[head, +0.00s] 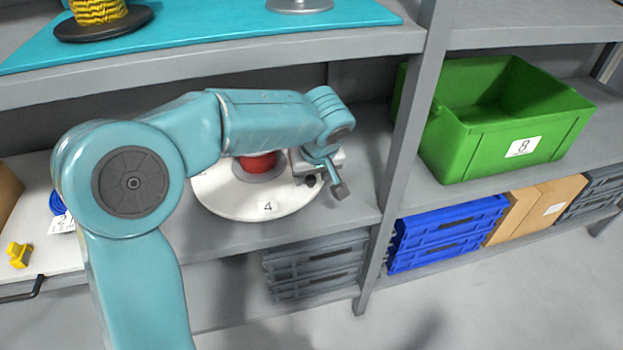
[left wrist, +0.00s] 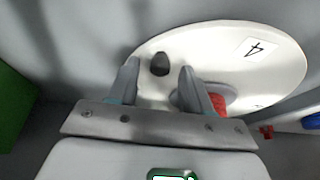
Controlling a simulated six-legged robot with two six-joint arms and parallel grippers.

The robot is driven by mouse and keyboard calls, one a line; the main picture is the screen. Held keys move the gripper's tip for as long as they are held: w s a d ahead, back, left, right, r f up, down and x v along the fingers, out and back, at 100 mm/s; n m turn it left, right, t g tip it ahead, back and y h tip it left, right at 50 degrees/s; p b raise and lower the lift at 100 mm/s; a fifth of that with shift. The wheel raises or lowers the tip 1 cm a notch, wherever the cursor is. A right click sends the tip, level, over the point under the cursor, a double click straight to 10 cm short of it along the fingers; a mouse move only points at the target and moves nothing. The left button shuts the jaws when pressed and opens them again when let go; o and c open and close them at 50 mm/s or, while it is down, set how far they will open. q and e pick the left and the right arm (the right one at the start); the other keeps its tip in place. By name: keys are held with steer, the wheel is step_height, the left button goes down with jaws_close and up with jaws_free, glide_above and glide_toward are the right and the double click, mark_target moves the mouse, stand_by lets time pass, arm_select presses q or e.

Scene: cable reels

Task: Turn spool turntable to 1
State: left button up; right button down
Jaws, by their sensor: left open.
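The spool turntable (head: 225,197) is a round white disc on the middle shelf, with a label "4" (head: 267,207) at its front edge. A red spool (head: 258,163) stands on it, partly hidden behind my left arm. A dark knob (left wrist: 160,64) sits near the disc's rim; in the head view it is beside my fingers. My left gripper (head: 325,187) is over the right edge of the disc. In the left wrist view its fingers (left wrist: 158,85) are open, with the knob between or just beyond the tips. I cannot tell if they touch it. My right gripper is not in view.
A grey shelf post (head: 402,150) stands right of the turntable. Beyond it is a green bin (head: 468,149) labelled 8. Blue crates (head: 440,235) are below. A yellow spool (head: 100,12) stands on the teal mat (head: 220,22) above. A yellow piece (head: 18,254) lies at left.

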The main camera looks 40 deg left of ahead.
arm_select(q)
steer(key=shift+a+f, duration=0.1)
steer(key=shift+f, duration=0.2)
steer(key=shift+w, duration=0.1)
jaws_close()
